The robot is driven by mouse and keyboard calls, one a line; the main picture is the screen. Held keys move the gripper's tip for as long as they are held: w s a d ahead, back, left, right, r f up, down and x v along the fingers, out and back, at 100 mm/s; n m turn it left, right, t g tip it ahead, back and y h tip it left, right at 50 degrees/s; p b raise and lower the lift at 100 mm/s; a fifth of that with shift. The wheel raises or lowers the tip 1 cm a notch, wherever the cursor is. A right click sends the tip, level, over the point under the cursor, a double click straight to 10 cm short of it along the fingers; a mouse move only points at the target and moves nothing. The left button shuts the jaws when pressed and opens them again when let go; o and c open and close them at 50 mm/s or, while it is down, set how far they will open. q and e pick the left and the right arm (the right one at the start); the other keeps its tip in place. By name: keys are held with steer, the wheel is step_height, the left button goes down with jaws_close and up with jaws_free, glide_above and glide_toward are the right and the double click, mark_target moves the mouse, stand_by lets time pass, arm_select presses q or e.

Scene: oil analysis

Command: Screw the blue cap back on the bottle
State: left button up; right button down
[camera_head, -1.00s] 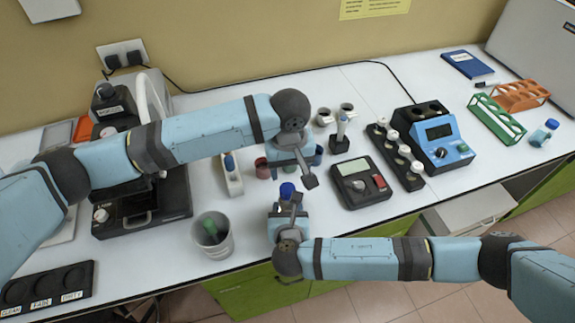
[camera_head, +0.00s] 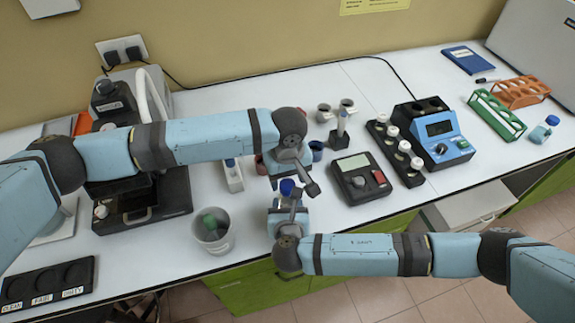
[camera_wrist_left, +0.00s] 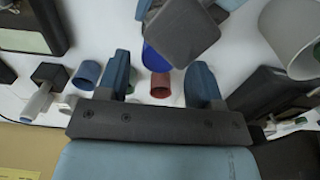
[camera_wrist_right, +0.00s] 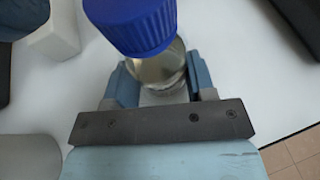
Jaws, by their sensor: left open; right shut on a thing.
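The clear glass bottle (camera_wrist_right: 165,68) stands between the fingers of my right gripper (camera_wrist_right: 158,82), which is shut on it. Pale liquid shows inside. The blue cap (camera_wrist_right: 140,22) sits over the bottle's mouth; whether it is threaded tight cannot be seen. In the head view the cap (camera_head: 287,187) shows just above my right gripper (camera_head: 289,208). My left gripper (camera_head: 300,180) is open, close beside and above the cap. In the left wrist view the cap (camera_wrist_left: 154,60) shows partly, beyond the open fingers of my left gripper (camera_wrist_left: 160,72), with part of my right gripper in front.
A grey cup (camera_head: 213,238) with a green item inside stands left of my right gripper. A dark meter (camera_head: 359,178) stands to the right. Small red and blue cups (camera_head: 317,150) are behind.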

mark_target(287, 197)
arm_select(q)
steer(key=shift+f, duration=1.2)
steer(key=c, duration=0.9)
steer(key=m, duration=0.6)
steer(key=shift+m, duration=0.3)
steer(key=o, duration=1)
